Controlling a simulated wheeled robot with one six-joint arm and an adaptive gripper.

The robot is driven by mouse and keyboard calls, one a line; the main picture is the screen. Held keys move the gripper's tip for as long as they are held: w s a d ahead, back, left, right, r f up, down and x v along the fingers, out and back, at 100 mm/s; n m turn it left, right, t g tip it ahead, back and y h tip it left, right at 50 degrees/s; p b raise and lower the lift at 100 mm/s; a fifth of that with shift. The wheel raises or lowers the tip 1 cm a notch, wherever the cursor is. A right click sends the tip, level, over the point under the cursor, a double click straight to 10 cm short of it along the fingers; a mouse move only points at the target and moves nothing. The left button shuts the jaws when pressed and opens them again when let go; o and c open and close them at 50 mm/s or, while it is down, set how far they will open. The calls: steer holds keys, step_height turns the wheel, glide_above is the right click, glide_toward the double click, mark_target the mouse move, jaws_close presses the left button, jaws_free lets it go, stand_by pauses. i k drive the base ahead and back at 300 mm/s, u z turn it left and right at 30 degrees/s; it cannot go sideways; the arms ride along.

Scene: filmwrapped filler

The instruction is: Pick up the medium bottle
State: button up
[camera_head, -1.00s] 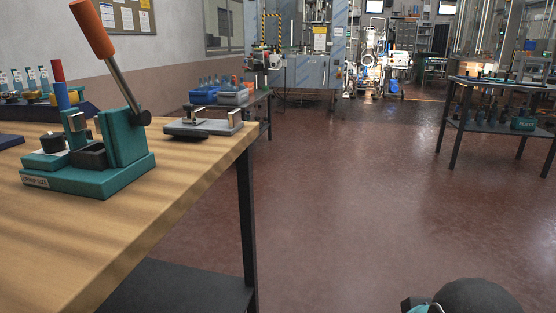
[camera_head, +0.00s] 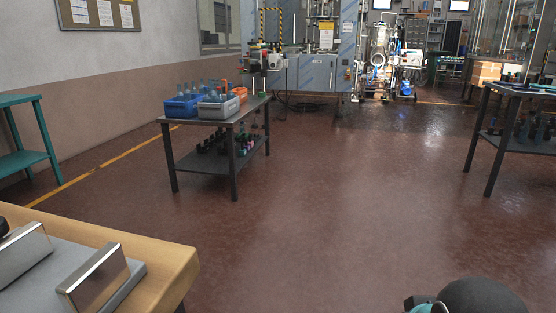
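Several bottles stand in crates on a dark table (camera_head: 228,121) ahead at the left. Some pale bluish bottles (camera_head: 186,91) rise from a blue crate (camera_head: 181,108), and others (camera_head: 213,92) from a light grey crate (camera_head: 216,110). More small dark bottles (camera_head: 214,142) are on this table's lower shelf. At this distance I cannot tell which one is the medium bottle. A dark rounded part of my own arm shows at the bottom right; my gripper is not in view.
A wooden bench (camera_head: 171,265) with metal fixtures fills the near left corner. A teal rack (camera_head: 22,160) stands by the left wall. Another dark table (camera_head: 515,141) with dark bottles below is at the right. The red-brown floor (camera_head: 330,210) between is clear.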

mark_target(193, 90)
steer(key=i, duration=2.6)
steer(key=u, duration=2.2)
steer(key=i, duration=2.2)
steer(key=z, duration=1.45)
steer(key=k, duration=0.5)
steer(key=u, duration=0.6)
